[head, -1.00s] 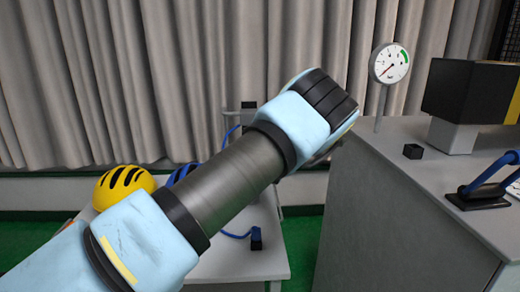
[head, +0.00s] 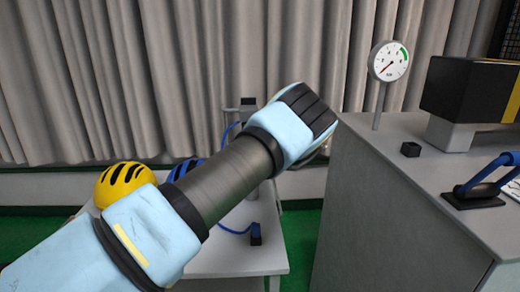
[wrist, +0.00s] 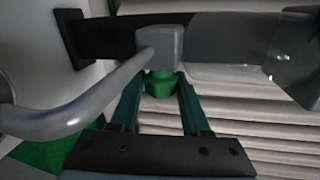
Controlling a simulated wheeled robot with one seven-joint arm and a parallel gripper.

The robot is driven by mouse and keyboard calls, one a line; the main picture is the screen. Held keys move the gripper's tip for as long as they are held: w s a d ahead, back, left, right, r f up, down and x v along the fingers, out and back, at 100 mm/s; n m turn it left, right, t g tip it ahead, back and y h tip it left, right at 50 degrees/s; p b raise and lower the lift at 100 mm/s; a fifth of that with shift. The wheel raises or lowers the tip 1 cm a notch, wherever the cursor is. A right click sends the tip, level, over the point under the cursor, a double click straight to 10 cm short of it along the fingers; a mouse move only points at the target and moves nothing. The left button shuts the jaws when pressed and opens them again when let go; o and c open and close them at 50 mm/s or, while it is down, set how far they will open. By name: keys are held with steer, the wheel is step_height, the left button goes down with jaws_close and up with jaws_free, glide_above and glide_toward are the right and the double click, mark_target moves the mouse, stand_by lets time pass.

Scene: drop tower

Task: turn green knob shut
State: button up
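The green knob (wrist: 160,86) shows in the wrist view below a grey block (wrist: 159,46) at the end of a curved grey pipe (wrist: 75,118). My gripper (wrist: 161,80) has its two dark teal fingers on either side of the knob, with the fingertips close to its sides. Whether they press on it I cannot tell. In the head view my forearm and wrist hide my fingers and the knob.
A grey cabinet (head: 375,215) stands at the right with a round gauge (head: 388,62), a black box (head: 470,92) and a blue handle (head: 490,175). A low table (head: 245,262) holds a yellow helmet (head: 122,184). A curtain (head: 180,60) hangs behind.

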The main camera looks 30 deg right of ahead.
jaws_close()
steer(key=shift+f+b, duration=0.15)
steer(key=shift+b, duration=0.15)
steer(key=b, duration=0.2)
steer(key=shift+f+t+b, duration=0.3)
steer(key=shift+f, duration=0.05)
steer(key=t+h+b, duration=0.1)
steer(key=t+b, duration=0.1)
steer(key=b, duration=0.6)
steer(key=shift+r+t+h+b, duration=0.25)
steer(key=shift+t+b, duration=0.25)
steer(key=shift+b, duration=0.35)
steer(key=shift+r+b, duration=0.2)
steer(key=shift+b, duration=0.1)
steer(key=o, duration=0.6)
jaws_free()
